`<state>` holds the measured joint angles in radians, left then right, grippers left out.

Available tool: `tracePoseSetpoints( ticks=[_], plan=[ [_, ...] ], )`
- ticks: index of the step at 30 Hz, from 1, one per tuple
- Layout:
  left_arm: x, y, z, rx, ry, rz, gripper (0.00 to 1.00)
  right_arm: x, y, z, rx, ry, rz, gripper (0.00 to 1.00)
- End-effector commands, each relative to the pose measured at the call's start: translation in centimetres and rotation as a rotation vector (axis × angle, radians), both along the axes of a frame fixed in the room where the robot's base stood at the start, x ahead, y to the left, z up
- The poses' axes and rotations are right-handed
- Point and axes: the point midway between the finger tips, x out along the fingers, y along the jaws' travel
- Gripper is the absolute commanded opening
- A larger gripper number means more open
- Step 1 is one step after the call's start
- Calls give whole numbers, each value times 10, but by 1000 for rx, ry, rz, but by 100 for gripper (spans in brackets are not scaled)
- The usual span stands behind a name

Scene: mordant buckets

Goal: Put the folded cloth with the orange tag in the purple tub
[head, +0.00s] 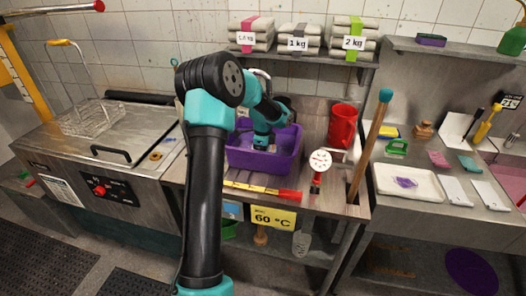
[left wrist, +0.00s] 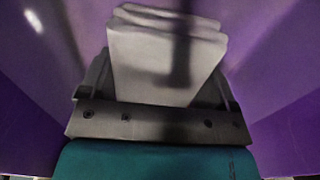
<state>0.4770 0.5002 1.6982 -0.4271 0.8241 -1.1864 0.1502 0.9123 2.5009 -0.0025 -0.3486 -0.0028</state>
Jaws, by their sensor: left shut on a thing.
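The purple tub (head: 287,158) stands on the metal bench in the middle of the head view. My left gripper (head: 262,146) reaches down into it, its tips hard to make out there. In the left wrist view the gripper (left wrist: 152,92) is shut on a pale grey folded cloth (left wrist: 165,55) with stacked layers. Purple tub walls (left wrist: 275,75) surround the cloth on both sides. No orange tag shows on it, and I cannot tell whether it touches the tub floor. My right gripper is not in view.
A red jug (head: 342,126) stands right of the tub, with a white round dial (head: 320,160) and a wooden pole (head: 369,145) nearby. A yellow strip (head: 250,189) lies in front. Banded cloth stacks (head: 298,44) sit on the shelf above. A sink cover (head: 100,140) is at left.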

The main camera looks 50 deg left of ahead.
Motion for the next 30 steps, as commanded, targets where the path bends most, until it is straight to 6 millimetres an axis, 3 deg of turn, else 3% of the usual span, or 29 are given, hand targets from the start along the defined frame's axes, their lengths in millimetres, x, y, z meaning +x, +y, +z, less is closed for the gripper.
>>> tracePoseSetpoints(
  ticks=[6, 7, 12, 23, 30],
  plan=[
    [0, 0, -2, 0, 0, -1, 58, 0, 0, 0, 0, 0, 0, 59],
    [0, 0, -3, 0, 0, -1, 84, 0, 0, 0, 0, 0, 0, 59],
    [0, 0, -3, 0, 0, -1, 100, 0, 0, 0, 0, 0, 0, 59],
    [0, 0, 3, 1, -1, -1, 100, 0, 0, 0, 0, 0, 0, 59],
    [1, 0, 33, 3, -4, -2, 100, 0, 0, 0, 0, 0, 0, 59]
  ],
)
